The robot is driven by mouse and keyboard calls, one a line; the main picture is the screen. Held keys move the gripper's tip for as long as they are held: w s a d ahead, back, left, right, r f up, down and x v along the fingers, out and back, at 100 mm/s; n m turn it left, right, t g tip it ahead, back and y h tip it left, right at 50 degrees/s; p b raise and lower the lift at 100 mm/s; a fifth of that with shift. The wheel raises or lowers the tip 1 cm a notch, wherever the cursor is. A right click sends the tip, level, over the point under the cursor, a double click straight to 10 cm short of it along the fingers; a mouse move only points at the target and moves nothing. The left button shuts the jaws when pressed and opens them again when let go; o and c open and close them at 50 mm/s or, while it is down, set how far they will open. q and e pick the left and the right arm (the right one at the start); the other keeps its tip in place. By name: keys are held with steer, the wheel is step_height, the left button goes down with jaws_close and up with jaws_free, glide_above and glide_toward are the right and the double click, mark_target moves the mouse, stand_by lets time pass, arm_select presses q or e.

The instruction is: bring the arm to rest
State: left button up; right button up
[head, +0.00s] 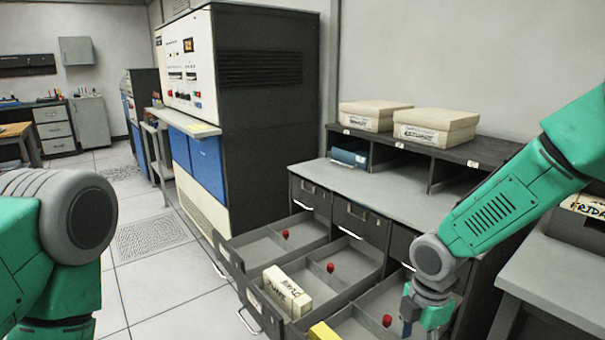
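My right arm comes in from the right and bends down over the rightmost open drawer (368,320). Its end (410,312) is low at that drawer, beside a small red knob (387,321). The fingers are too small and hidden to show whether they are open or shut. Only green and grey links of my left arm show at the lower left; its gripper is out of view. A cream card block (288,290) with handwriting stands in the middle open drawer (343,262). A yellow block (322,331) is partly cut off at the bottom edge.
The left open drawer (258,250) looks empty apart from a red knob. Labelled boxes (433,126) sit on the shelf above the grey counter (392,197). A tall computer cabinet (265,120) stands behind. A desk (555,275) is at the right. Tiled floor (160,285) is clear at left.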

steer(key=s+a+f+m+y, duration=0.1)
steer(key=s+f+m+y, duration=0.1)
steer(key=s+f+m, duration=0.9)
steer(key=s+d+f+m+h, duration=0.1)
steer(key=s+d+f+m, duration=0.1)
steer(key=s+m, duration=0.3)
steer(key=s+d+f+m+h, duration=0.1)
steer(key=s+d+m, duration=0.4)
steer(key=s, duration=0.7)
steer(key=shift+d+f+t, duration=0.25)
steer(key=shift+f+t, duration=0.05)
steer(key=shift+f, duration=0.45)
